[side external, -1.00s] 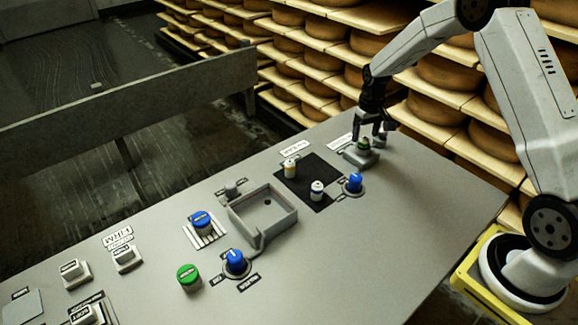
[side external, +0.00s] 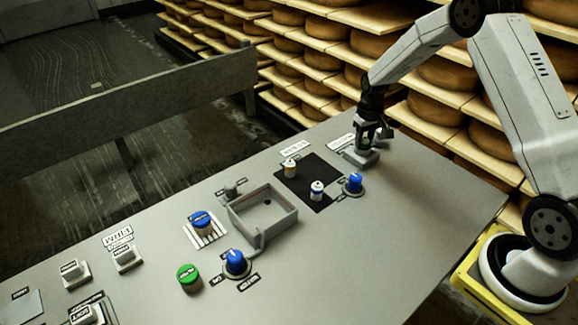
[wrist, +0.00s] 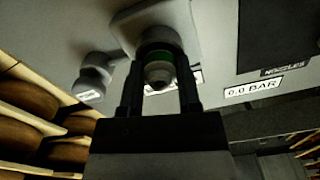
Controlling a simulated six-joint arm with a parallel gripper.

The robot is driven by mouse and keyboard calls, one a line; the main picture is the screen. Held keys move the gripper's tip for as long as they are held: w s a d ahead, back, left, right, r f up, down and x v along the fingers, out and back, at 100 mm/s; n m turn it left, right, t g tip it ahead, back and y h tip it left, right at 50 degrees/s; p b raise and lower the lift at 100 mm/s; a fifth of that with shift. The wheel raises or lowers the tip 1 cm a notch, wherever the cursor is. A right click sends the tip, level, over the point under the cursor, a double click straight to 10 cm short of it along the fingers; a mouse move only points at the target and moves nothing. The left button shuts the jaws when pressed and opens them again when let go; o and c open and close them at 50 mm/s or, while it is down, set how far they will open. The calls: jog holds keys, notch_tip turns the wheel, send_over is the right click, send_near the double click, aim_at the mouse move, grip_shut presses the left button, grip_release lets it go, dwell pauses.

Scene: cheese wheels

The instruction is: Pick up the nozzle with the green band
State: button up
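The nozzle with the green band (wrist: 158,72) stands between the two fingers of my gripper in the wrist view, its narrow tip toward the camera. My gripper (side external: 368,143) is low over a square grey base (side external: 359,157) at the far end of the panel. In the wrist view the fingers (wrist: 160,68) lie against both sides of the nozzle, closed on it. The nozzle is still at the base, and I cannot tell whether it touches it. In the side view the fingers mostly hide the nozzle.
A black mat (side external: 298,183) nearby holds a yellow-banded nozzle (side external: 290,167) and a blue-banded nozzle (side external: 317,190). A blue knob (side external: 354,183) is close to the base. A grey square tray (side external: 262,210) and other knobs and buttons stand farther left. Cheese shelves rise behind the panel.

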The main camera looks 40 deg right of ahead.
grip_shut()
jog(key=shift+r, duration=0.85)
jog(key=s+a+r, duration=0.4)
jog(key=s+r, duration=0.7)
jog(key=s, duration=0.2)
jog(key=shift+s, duration=0.2)
jog(key=shift+r, duration=0.1)
jog(key=shift+a, duration=0.1)
